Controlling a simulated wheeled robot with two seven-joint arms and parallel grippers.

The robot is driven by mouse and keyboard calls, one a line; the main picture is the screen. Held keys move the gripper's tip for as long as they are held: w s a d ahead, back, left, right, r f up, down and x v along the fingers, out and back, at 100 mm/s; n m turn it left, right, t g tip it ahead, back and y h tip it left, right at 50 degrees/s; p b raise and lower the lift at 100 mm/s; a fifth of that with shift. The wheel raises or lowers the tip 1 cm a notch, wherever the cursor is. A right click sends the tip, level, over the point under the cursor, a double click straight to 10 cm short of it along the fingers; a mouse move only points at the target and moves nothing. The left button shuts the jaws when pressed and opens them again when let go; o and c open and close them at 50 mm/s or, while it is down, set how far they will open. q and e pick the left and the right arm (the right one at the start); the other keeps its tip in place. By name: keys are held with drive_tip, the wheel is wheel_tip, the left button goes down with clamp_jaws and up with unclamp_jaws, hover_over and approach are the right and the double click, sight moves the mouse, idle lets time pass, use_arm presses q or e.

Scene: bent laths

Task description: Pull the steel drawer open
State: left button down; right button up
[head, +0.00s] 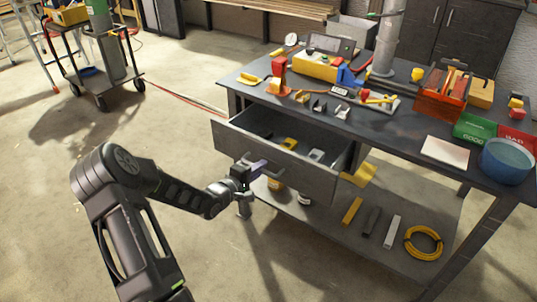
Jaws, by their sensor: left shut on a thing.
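The steel drawer (272,158) under the workbench stands pulled out in the head view, with its inside and a few small things in it showing. My left gripper (258,167) is at the drawer's front face, shut on the drawer's handle, which the fingers mostly hide. My left arm reaches in from the lower left. My right gripper does not show.
The lower shelf (330,226) holds bars and a yellow coil (423,243). A trolley (95,75) stands back left. The floor left of the bench is clear.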

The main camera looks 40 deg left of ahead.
use_arm(q)
drive_tip(key=f+p+v, duration=0.2)
drive_tip(key=p+v, duration=0.1)
drive_tip(key=v, duration=0.7)
drive_tip(key=shift+s, duration=0.55)
drive_tip(key=shift+f, duration=0.1)
drive_tip(key=c, duration=1.5)
unclamp_jaws()
drive_tip(key=v, duration=0.7)
drive_tip(key=shift+s, duration=0.4)
drive_tip(key=shift+d, duration=0.1)
